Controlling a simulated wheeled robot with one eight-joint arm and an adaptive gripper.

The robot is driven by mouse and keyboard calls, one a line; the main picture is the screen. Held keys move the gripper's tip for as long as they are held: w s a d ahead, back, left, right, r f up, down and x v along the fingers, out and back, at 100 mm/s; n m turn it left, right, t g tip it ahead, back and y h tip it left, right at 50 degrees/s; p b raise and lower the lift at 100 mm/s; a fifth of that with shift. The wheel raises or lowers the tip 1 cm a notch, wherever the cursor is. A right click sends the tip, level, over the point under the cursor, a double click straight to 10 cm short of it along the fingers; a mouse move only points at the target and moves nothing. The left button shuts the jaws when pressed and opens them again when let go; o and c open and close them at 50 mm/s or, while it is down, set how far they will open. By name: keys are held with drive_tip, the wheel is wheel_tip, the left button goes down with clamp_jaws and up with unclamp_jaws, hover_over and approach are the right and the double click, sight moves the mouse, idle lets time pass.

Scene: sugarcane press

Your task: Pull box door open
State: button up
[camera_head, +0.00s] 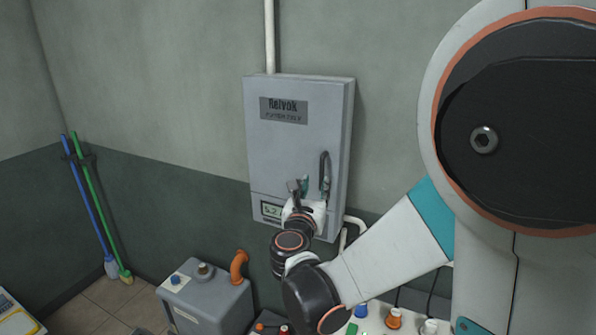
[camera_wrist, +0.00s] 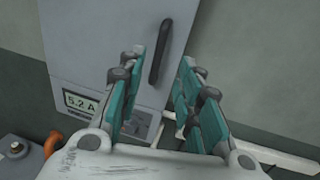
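The grey box (camera_head: 290,140) hangs on the wall, and its door looks shut. A dark vertical bar handle (camera_head: 325,172) sits on the right side of the door; it also shows in the wrist view (camera_wrist: 160,52). My gripper (camera_head: 312,184) is in front of the lower part of the door. In the wrist view the teal fingers of my gripper (camera_wrist: 163,68) are spread apart with nothing between them. The handle appears beyond the fingertips, between them in the picture, and apart from them. My wrist hides part of the box's lower edge.
A small display (camera_wrist: 80,102) reading 5.2 A is at the box's lower left. A grey machine with an orange pipe (camera_head: 208,300) stands below left. A blue broom (camera_head: 90,205) and a green one (camera_head: 100,210) lean in the corner. Pipes (camera_wrist: 275,155) run below the box.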

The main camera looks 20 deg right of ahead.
sight(322, 170)
drive_tip(key=x, duration=1)
drive_tip(key=shift+w+d, duration=0.1)
clamp_jaws()
